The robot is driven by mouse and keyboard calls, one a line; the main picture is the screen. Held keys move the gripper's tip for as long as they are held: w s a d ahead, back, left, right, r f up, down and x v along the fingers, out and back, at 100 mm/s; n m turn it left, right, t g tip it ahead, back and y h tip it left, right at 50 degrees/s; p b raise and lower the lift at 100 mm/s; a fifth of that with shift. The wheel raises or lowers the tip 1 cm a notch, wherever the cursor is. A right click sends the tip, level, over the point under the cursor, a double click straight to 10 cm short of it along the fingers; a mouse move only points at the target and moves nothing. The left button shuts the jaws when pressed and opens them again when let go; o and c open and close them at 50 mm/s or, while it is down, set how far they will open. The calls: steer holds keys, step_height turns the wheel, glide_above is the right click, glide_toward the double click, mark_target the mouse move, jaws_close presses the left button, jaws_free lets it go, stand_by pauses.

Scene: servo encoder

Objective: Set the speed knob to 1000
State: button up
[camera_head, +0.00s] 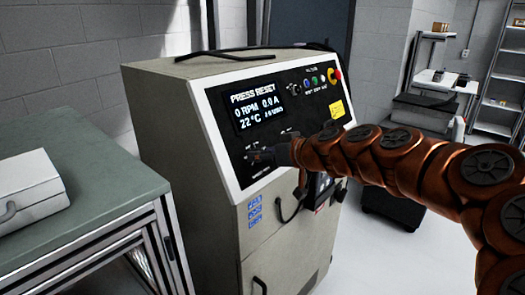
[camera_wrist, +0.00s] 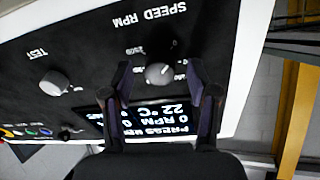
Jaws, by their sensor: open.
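The speed knob (camera_wrist: 158,74) is a small round grey knob under the label SPEED RPM, which appears upside down in the wrist view. A number that looks like 2500 is printed near it; its exact setting is too small to read. My gripper (camera_wrist: 159,67) is open, its two dark fingers on either side of the knob in the picture. A gap shows between each finger and the knob. In the head view my gripper (camera_head: 270,155) is at the lower part of the black control panel (camera_head: 300,115), and the knob cannot be made out there.
The display (camera_head: 257,105) reads PRESS RESET, 0 RPM, 0.0 A, 22 °C. A TEST knob (camera_wrist: 52,83) sits beside the speed knob. Coloured buttons (camera_head: 314,81) and a red emergency stop (camera_head: 337,74) are at the panel's upper right. A green-topped bench (camera_head: 100,205) stands left.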

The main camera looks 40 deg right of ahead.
steer(key=shift+w+f, duration=0.1)
steer(key=shift+w, duration=0.1)
jaws_close()
stand_by(0.5)
